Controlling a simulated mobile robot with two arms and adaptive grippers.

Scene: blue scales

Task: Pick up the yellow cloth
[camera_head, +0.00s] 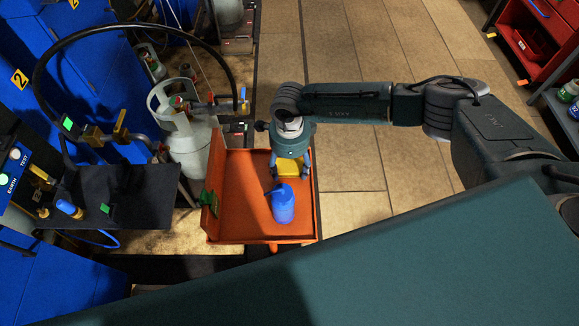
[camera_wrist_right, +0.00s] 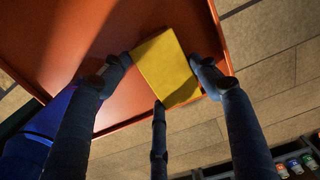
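The yellow cloth (camera_head: 290,167) looks like a small folded rectangle at the orange tray's (camera_head: 232,185) far right part, below my right gripper (camera_head: 290,172). In the right wrist view the cloth (camera_wrist_right: 163,66) lies between the dark fingers of my right gripper (camera_wrist_right: 160,72). Two fingertips flank its left and right edges, and the third finger is at its near edge. The fingers are spread wide; whether they touch the cloth is hard to tell. My left gripper is not in view.
A blue bottle-like object (camera_head: 283,205) stands in the tray close to the gripper; its blue side shows in the wrist view (camera_wrist_right: 40,130). A green clip-like item (camera_head: 209,203) is at the tray's left wall. A grey gas cylinder (camera_head: 190,148) stands left. Tiled floor (camera_head: 350,180) is clear at right.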

